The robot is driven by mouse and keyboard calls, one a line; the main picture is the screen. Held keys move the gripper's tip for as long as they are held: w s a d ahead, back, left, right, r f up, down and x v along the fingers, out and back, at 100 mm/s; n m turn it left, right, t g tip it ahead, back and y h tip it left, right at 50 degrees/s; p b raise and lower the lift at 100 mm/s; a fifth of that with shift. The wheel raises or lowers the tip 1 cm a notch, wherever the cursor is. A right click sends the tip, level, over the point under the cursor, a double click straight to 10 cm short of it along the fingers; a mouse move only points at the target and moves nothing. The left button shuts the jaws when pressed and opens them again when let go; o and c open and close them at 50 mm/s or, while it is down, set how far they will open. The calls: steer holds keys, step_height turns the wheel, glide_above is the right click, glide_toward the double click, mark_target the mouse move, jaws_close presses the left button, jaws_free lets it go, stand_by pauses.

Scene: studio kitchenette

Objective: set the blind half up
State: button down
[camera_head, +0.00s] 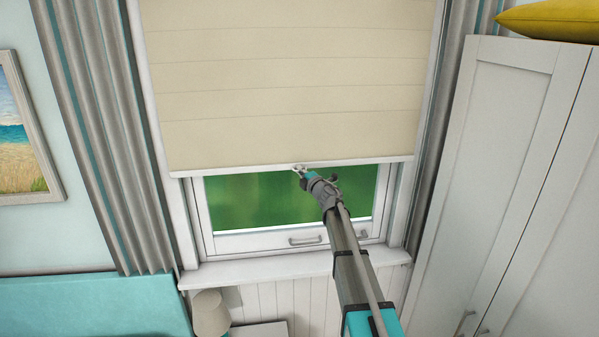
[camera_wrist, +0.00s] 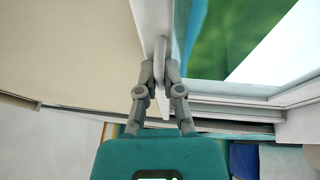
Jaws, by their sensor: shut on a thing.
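The cream blind (camera_head: 290,80) hangs over the window and covers most of it. Its white bottom bar (camera_head: 240,167) lies above the lower part of the glass (camera_head: 250,202), where green shows. My gripper (camera_head: 300,171) is at the middle of the bar. In the wrist view my gripper (camera_wrist: 160,75) is shut on a thin white pull tab (camera_wrist: 162,50) on the bar, with a finger on each side. The blind's cloth (camera_wrist: 70,60) fills the left of that view. The tab's far end is partly hidden by the fingers.
Grey curtains hang at the left (camera_head: 105,140) and right (camera_head: 450,110) of the window. A white wardrobe (camera_head: 500,150) stands close on the right. A window sill (camera_head: 270,268), a lamp (camera_head: 209,313) and a teal bed or sofa back (camera_head: 90,305) are below.

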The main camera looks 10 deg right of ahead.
steer(key=shift+r, duration=0.1)
stand_by(0.3)
steer(key=c, duration=0.8)
jaws_free()
steer(key=shift+o, duration=0.2)
